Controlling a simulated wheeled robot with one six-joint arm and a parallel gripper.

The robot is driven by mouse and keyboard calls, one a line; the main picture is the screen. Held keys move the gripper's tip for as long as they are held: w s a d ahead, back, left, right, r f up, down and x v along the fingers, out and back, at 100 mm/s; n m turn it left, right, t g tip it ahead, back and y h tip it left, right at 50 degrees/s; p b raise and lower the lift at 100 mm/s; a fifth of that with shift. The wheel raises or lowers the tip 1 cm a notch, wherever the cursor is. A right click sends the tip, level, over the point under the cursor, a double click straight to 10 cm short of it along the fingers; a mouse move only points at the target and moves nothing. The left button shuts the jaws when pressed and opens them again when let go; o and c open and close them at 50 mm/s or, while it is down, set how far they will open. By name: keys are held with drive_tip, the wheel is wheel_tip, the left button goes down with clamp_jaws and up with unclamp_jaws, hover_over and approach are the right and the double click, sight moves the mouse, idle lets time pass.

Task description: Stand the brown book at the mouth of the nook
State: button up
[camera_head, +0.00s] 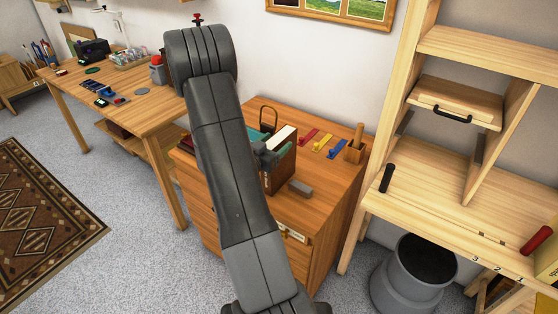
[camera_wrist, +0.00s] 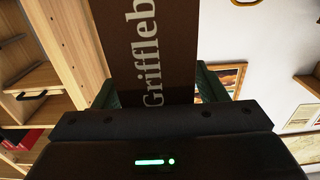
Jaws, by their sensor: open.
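The brown book (camera_head: 283,169) stands upright on the wooden cabinet, its pale page edges facing up. In the wrist view the brown book (camera_wrist: 150,40) fills the middle, with large pale letters reading "Griffleb". My gripper (camera_head: 266,152) is at the book's left side in the head view, partly hidden by my arm. In the wrist view my gripper (camera_wrist: 158,92) is open, with a dark green finger on each side of the book. I cannot tell whether the fingers touch it. A nook-like opening (camera_head: 435,150) shows in the wooden shelf unit, below a small drawer.
The cabinet top (camera_head: 330,176) also holds a grey block (camera_head: 300,188), coloured tools (camera_head: 322,143) and a wooden cup (camera_head: 355,150). A black cylinder (camera_head: 387,178) and a red cylinder (camera_head: 537,240) are on the shelf unit. A grey bin (camera_head: 400,284) stands below.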

clamp_jaws()
drive_tip(key=shift+r, duration=0.1)
idle(0.3)
